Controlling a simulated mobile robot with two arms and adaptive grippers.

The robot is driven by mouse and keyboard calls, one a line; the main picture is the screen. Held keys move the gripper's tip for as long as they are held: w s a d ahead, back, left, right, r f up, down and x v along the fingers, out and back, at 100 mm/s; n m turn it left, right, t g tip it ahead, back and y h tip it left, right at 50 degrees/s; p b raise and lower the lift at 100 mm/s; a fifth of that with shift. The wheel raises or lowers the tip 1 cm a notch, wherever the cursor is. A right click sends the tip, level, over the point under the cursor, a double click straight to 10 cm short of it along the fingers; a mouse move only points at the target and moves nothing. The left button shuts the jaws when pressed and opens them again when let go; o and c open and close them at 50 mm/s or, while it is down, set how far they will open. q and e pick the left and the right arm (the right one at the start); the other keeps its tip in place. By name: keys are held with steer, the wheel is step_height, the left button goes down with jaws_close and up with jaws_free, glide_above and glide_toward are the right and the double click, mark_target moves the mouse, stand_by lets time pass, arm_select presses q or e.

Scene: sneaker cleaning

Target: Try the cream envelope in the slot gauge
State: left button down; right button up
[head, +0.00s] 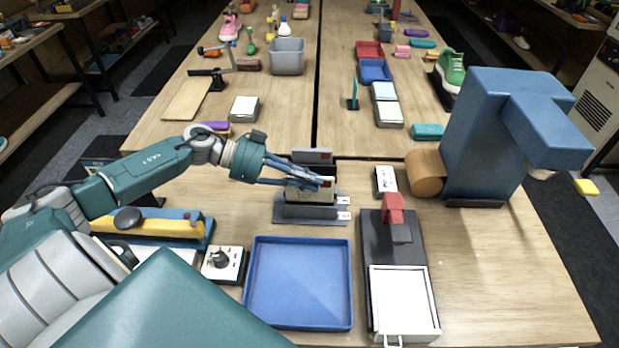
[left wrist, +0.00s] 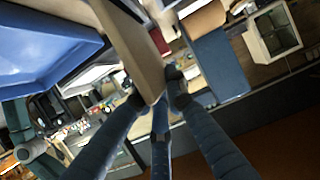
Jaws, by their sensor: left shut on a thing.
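My left gripper (head: 322,184) is shut on the cream envelope (head: 314,195), which stands on edge over the slot gauge. The left wrist view shows the envelope (left wrist: 130,40) as a long beige slab between the two dark fingertips (left wrist: 157,98). The slot gauge (head: 300,212) is a low grey block with white labels on its right end, near the middle of the table. The envelope's lower edge is at the gauge's top; I cannot tell whether it is inside a slot. My right gripper is in neither view.
A blue tray (head: 257,285) lies in front of the gauge. To its right stands a dark device with a red handle (head: 393,208) and a white plate (head: 402,298). A blue machine (head: 485,135) with a brown roll stands at right. A dial box (head: 235,264) is left of the tray.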

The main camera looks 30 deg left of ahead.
mark_target(313, 197)
arm_select(q)
steer(key=shift+f+b, duration=0.6)
steer(key=shift+f, duration=0.45)
steer(key=shift+f+b, duration=1.05)
steer(key=shift+f, duration=0.8)
stand_by(0.5)
steer(key=c, duration=1.7)
jaws_free()
steer(key=shift+v, duration=6)
